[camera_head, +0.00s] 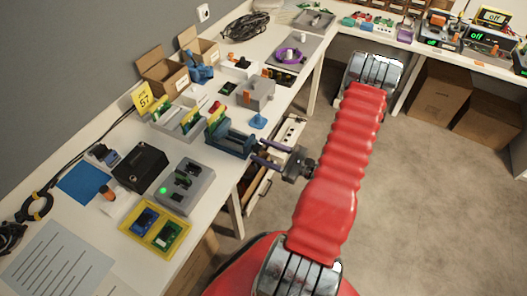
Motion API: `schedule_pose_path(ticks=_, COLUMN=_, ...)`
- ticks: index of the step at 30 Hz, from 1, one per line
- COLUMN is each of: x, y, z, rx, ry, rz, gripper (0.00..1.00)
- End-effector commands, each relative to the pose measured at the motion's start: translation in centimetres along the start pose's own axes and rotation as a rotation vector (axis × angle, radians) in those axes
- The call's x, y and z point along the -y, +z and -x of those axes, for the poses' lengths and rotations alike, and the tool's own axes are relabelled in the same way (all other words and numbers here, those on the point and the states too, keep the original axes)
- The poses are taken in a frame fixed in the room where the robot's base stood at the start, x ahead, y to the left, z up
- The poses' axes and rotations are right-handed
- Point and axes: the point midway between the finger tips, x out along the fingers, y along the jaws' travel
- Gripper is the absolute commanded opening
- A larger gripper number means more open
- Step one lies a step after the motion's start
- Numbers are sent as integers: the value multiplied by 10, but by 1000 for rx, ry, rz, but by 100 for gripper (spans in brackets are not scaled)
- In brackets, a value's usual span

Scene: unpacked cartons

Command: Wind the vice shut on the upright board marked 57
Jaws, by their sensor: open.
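A dark blue vice (232,143) stands at the front edge of the white workbench. A yellow card (143,98) reading 57 stands farther back by the wall. My gripper (257,149) is open, its two dark purple fingers pointing left at the right end of the vice. The vice's handle is too small to make out, and I cannot tell whether anything lies between the fingers.
A grey holder with boards (179,122) stands left of the vice. A grey fixture with a green light (185,186), a black box (140,167) and a yellow tray (151,228) stand nearer. A blue knob-like piece (258,121) is just behind the vice. An open drawer (262,184) juts out below.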

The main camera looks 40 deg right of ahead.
Motion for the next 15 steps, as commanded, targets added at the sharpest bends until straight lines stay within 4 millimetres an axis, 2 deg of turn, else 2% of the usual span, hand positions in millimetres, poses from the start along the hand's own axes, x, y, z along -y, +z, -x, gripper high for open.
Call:
schedule_pose_path(ticks=3, x=0, y=0, z=0, rx=0, ry=0, rz=0, gripper=46)
schedule_pose_path(ticks=15, x=0, y=0, z=0, rx=0, ry=0, rz=0, gripper=18)
